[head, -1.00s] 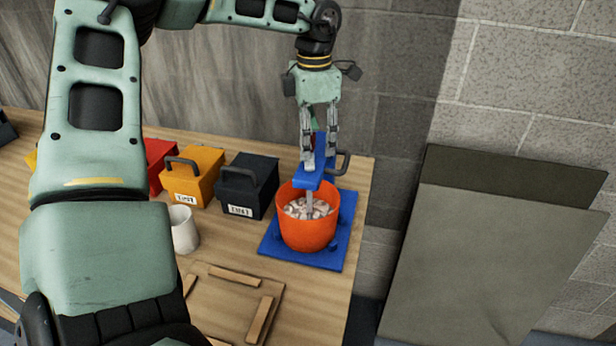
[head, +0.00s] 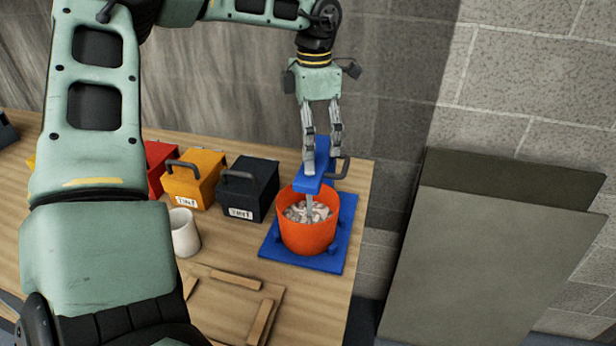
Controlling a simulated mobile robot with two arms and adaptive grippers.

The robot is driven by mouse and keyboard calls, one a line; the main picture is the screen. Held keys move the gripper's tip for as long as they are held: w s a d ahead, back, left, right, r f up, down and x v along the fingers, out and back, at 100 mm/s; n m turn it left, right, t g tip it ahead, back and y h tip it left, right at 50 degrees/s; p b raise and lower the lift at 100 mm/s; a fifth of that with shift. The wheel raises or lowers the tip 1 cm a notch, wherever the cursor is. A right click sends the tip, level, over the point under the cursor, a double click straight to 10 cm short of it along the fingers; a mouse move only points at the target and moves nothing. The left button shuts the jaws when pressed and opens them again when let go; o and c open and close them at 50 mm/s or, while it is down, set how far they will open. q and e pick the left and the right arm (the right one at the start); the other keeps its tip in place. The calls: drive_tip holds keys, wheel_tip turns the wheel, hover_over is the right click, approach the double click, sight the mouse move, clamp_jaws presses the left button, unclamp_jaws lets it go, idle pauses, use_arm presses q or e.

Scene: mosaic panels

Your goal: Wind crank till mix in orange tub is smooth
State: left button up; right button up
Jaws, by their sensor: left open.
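The orange tub (head: 307,236) stands on a blue base (head: 335,250) near the table's right end. Its mix (head: 300,212) looks lumpy, with pale and brownish patches. A blue stirrer arm (head: 316,184) reaches over the tub, and a grey shaft (head: 309,208) goes down from it into the mix. A dark bent crank handle (head: 345,166) shows at the arm's right side. My left gripper (head: 322,160) points down over the blue arm, fingers apart, beside the crank handle. Whether a finger touches the handle or arm is unclear. My right gripper is not in view.
Black (head: 247,190), yellow (head: 192,187) and red (head: 160,165) boxes with handles stand left of the tub. A white mug (head: 184,232) stands in front of them. A wooden frame panel (head: 232,285) lies at the front. Grey boards (head: 490,260) lean on the wall at right.

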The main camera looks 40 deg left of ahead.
use_arm(q)
wheel_tip(320, 180, up, 7)
drive_tip(key=p, duration=0.4)
drive_tip(key=shift+f, duration=0.2)
drive_tip(key=shift+f, duration=0.1)
